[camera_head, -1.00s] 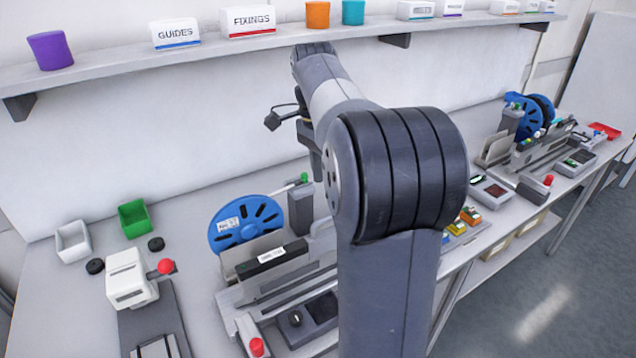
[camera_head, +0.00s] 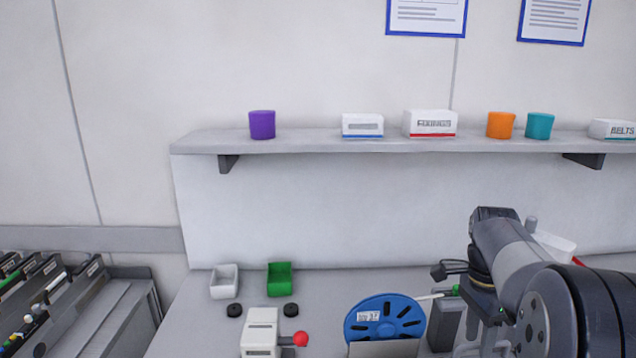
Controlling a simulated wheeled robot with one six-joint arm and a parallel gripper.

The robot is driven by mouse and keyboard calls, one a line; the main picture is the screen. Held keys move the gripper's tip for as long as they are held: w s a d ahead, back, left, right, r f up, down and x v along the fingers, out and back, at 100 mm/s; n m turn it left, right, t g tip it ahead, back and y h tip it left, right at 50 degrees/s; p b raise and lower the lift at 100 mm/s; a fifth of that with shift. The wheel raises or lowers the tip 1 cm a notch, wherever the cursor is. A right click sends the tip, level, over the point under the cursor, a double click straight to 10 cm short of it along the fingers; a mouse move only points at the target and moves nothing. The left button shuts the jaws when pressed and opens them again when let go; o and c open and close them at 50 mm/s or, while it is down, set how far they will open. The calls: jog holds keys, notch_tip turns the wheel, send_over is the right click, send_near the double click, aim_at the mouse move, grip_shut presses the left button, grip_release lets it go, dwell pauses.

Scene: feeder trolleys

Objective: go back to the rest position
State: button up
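My arm fills the lower right corner, bent at a thick dark joint with a grey link reaching up to the left. My gripper (camera_head: 492,304) shows only as a dark part below the end of that link, above the bench near the blue reel (camera_head: 384,318). Its fingers cannot be made out, so I cannot tell whether it is open or holds anything.
A shelf (camera_head: 310,147) on the wall carries purple, orange and teal cups and white labelled boxes. On the bench stand a white bin (camera_head: 225,282), a green bin (camera_head: 280,279) and a white device (camera_head: 261,333) with a red knob. A rack (camera_head: 120,300) stands at left.

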jog(key=shift+s+f, duration=0.2)
jog(key=shift+f, duration=0.85)
jog(key=shift+a+f, duration=0.1)
jog(key=shift+a, duration=0.2)
